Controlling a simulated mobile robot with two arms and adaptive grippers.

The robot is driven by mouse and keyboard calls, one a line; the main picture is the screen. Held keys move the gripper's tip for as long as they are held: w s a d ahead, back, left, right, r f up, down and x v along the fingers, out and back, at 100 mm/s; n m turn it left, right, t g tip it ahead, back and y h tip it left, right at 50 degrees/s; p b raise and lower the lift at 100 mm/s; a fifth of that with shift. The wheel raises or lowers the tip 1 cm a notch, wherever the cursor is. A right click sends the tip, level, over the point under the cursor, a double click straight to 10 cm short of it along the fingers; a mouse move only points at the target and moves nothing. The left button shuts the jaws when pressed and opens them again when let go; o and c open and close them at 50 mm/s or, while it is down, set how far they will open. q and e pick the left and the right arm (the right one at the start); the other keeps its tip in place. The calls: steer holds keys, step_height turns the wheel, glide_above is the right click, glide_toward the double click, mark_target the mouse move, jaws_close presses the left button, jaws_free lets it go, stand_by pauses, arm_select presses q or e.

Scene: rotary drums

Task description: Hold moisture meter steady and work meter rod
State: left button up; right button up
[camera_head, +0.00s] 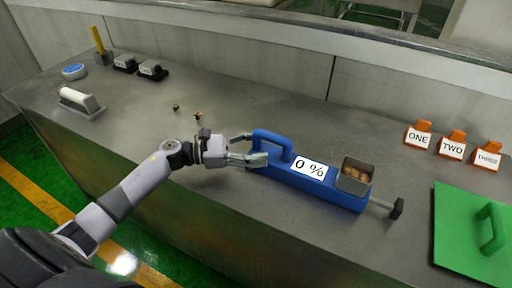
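The blue moisture meter (338,196) lies on the steel counter right of centre. A white label on its side reads "0 %". A blue loop handle (275,138) rises from its left end. A metal cup (357,167) on its right part holds several brown pieces. The meter rod (396,209) sticks out of the right end and has a dark grip. My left gripper (250,147) is at the meter's left end, with its fingers apart near the loop handle. One finger overlaps the handle's base; contact is unclear. My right gripper is not in view.
Orange holders marked ONE (418,136), TWO (453,146) and THREE (487,156) stand at the back right. A green board (460,225) with a handle lies at the right. Small brown bits (198,115) lie behind my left gripper. Several tools stand at the far left.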

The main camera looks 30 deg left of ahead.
arm_select(q)
jaws_close()
stand_by(0.6)
steer(key=shift+f+b, duration=0.25)
steer(key=shift+b, duration=0.1)
